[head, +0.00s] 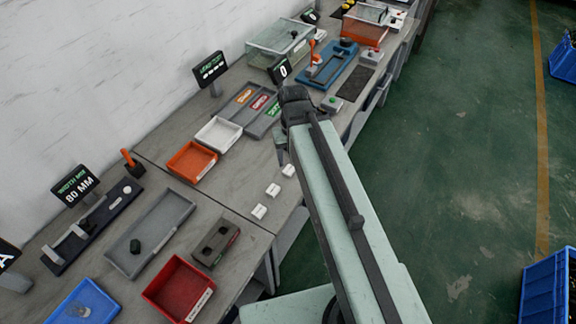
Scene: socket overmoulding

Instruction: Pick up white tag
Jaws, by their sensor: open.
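Three small white tags lie in a slanting row near the front edge of the bench: a far one (288,170), a middle one (273,190) and a near one (258,211). Each has a small dark mark on top. My gripper (281,157) hangs down from the end of my arm, just above and left of the far tag in the picture. It is open, with nothing seen in it. The fingertips are small and partly hidden by my arm, and the gap to the far tag cannot be judged.
A white bin (218,133), an orange bin (191,161) and a grey tray with coloured labels (228,112) stand behind the tags. A dark two-hole block (215,244) and a red bin (178,289) are nearer. Bare bench surrounds the tags.

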